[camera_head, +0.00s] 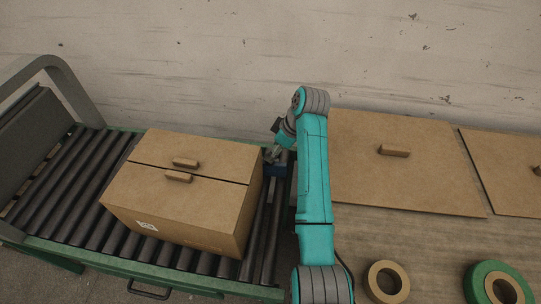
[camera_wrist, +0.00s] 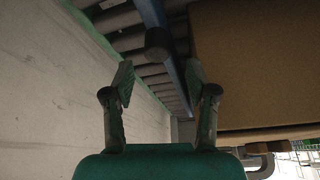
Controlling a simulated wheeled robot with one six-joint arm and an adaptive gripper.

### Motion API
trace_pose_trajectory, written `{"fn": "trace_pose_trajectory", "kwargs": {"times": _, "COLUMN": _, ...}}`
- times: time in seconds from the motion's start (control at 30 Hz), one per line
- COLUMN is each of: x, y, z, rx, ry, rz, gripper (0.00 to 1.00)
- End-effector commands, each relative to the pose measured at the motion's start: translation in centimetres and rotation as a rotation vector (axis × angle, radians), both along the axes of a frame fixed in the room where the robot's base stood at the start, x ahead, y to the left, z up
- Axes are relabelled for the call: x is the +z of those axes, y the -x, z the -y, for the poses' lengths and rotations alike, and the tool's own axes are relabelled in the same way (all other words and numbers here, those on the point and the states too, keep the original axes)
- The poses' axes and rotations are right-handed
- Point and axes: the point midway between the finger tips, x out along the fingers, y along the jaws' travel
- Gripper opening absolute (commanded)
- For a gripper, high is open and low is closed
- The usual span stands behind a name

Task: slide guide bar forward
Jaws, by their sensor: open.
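The blue guide bar (camera_wrist: 176,75) runs over the rollers beside the cardboard box in the wrist view. A dark round knob (camera_wrist: 157,43) sits by it, beyond and between my fingertips. My gripper (camera_wrist: 161,80) is open, with one finger on each side of the knob's line and nothing visible between the tips. In the head view my gripper (camera_head: 271,156) is at the right side of the box, by a small dark blue part (camera_head: 276,170) of the bar. My arm hides some of this area, and I cannot tell whether the fingers touch the bar.
A closed cardboard box (camera_head: 185,205) with two wooden handles stands on the roller conveyor (camera_head: 60,195). Right of my arm is a wooden table (camera_head: 435,235) with flat brown panels (camera_head: 400,165), a tan ring (camera_head: 388,281) and a green ring (camera_head: 481,285). A wall stands behind.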

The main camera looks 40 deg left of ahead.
Motion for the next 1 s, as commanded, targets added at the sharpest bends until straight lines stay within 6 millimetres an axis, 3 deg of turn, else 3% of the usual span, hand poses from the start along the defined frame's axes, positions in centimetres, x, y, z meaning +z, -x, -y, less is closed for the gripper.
{"fn": "trace_pose_trajectory", "kwargs": {"times": 0.2, "x": 3.7, "y": -0.4, "z": 1.5, "rx": 0.000, "ry": -0.001, "rz": 0.001, "gripper": 0.57}}
{"fn": "trace_pose_trajectory", "kwargs": {"times": 0.4, "x": 5.5, "y": -0.6, "z": 2.2, "rx": -0.001, "ry": -0.001, "rz": -0.002, "gripper": 0.57}}
{"fn": "trace_pose_trajectory", "kwargs": {"times": 1.0, "x": 5.8, "y": -0.6, "z": 2.4, "rx": 0.001, "ry": 0.001, "rz": -0.002, "gripper": 0.57}}
